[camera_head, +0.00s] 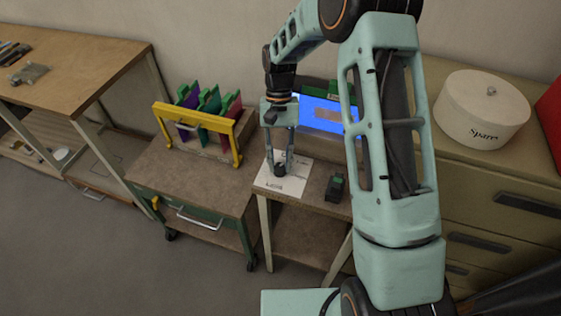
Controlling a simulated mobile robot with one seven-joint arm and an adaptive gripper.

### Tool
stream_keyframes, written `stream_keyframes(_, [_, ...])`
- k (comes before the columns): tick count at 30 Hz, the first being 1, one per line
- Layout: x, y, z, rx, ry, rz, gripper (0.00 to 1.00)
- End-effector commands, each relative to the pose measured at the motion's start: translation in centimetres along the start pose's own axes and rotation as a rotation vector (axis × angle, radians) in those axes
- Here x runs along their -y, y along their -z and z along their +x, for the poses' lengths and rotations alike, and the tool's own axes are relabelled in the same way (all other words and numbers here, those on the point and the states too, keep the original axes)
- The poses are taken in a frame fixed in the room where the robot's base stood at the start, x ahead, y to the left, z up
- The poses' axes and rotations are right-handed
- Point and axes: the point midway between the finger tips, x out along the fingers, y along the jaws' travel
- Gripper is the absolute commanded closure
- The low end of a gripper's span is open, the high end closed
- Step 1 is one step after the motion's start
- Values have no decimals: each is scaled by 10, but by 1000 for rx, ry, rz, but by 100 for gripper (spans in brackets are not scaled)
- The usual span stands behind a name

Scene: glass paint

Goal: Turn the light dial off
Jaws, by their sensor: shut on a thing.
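The light dial (280,170) looks like a small dark knob on a white panel (285,187) with dark print, on the small table in the middle. My gripper (279,163) points straight down over the panel. Its two fingers are on either side of the knob and shut on it. The fingers partly hide the knob, and its turned angle is too small to make out.
A dark block with a green top (336,188) stands just right of the panel. A blue screen (322,114) is behind it. A yellow rack (197,137) with colored sheets is on the left cart. A white round box (481,108) sits on the right cabinet.

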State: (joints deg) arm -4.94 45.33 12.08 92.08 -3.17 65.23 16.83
Motion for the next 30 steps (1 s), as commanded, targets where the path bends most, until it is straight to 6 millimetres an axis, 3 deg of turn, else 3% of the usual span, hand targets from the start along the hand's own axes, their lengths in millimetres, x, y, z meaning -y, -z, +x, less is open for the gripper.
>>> stream_keyframes(15, [3, 0, -1, -4, -141, -339, 100])
stream_keyframes(30, [3, 0, -1, -5, -172, -416, 100])
